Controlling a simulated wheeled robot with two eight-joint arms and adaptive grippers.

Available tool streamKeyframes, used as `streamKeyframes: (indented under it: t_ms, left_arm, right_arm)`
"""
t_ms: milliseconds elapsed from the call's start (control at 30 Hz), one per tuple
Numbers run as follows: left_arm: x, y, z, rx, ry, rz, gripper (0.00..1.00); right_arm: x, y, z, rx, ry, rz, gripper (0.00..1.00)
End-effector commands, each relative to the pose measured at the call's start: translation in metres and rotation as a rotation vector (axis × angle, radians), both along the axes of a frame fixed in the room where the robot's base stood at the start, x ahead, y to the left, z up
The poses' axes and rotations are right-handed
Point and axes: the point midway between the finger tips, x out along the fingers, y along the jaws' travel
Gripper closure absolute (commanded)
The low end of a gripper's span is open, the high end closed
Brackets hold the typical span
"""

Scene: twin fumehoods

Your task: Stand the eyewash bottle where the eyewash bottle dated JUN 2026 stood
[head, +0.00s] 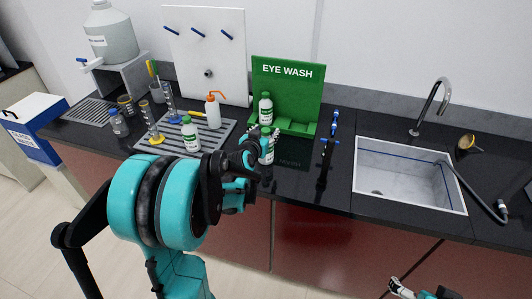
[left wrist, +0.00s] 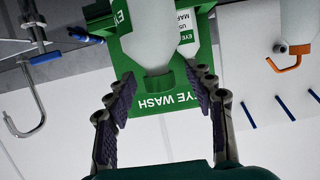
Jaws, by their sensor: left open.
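An eyewash bottle (head: 266,150), white with a green-banded label, stands upright on the dark bench in front of the green eye wash stand (head: 298,90). A second eyewash bottle (head: 265,108) stands on the stand's left side. A third similar bottle (head: 190,135) with a green cap stands on the grey mat. My left gripper (head: 256,155) is open at the front bottle. In the left wrist view its fingers (left wrist: 165,105) lie on both sides of a pale bottle (left wrist: 158,40). A partly hidden label there reads "USE" and "MAR". My right gripper (head: 400,288) is at the bottom edge, its fingers unclear.
The grey mat (head: 222,138) also carries an orange-tipped wash bottle (head: 213,110) and cylinders. A white pegboard (head: 207,60) rises behind the mat.

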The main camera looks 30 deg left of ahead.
Motion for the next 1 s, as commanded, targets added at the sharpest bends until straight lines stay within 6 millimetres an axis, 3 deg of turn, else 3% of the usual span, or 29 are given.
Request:
streamKeyframes:
  t_ms: [267,500,1000]
  left_arm:
    - [0.0055,0.0012,-0.0010,-0.001,0.000,0.000,0.46]
    - [0.0052,0.0012,-0.0010,-0.001,0.000,0.000,1.00]
    - [0.0050,0.0012,-0.0006,-0.001,0.000,0.000,1.00]
  right_arm:
    - [0.0001,0.0000,-0.0009,0.000,0.000,0.000,0.00]
    - [0.0001,0.0000,-0.0010,0.000,0.000,0.000,0.00]
    - [0.0001,0.0000,-0.0009,0.000,0.000,0.000,0.00]
